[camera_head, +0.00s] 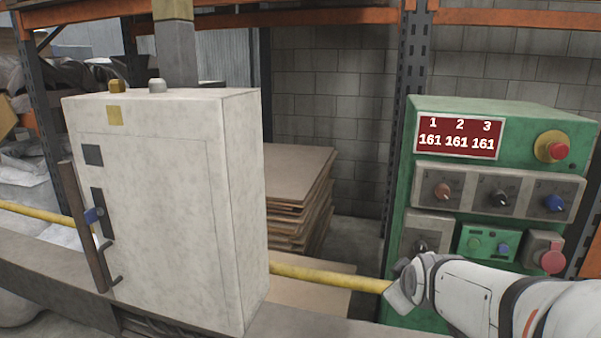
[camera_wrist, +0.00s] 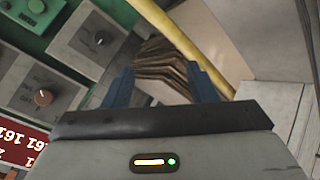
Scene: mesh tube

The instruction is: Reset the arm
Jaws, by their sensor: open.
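My arm (camera_head: 490,295) reaches in from the lower right in the head view, in front of the lower part of the green control panel (camera_head: 407,185). Its wrist end is near a lower black knob (camera_head: 420,246); the fingers do not show clearly there. In the wrist view my gripper (camera_wrist: 160,84) shows two blue fingers spread apart with nothing between them. Beyond the fingers are stacked brown sheets (camera_wrist: 162,62). The green panel (camera_wrist: 115,12) also shows in the wrist view at the upper left, with knobs.
A grey-white cabinet (camera_head: 170,200) with a handle stands at the left. The panel has a red display (camera_head: 459,138) reading 161 161 161, several knobs, a red emergency button (camera_head: 559,151) and another red button (camera_head: 551,261). A yellow rail (camera_head: 320,277) runs behind the cabinet.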

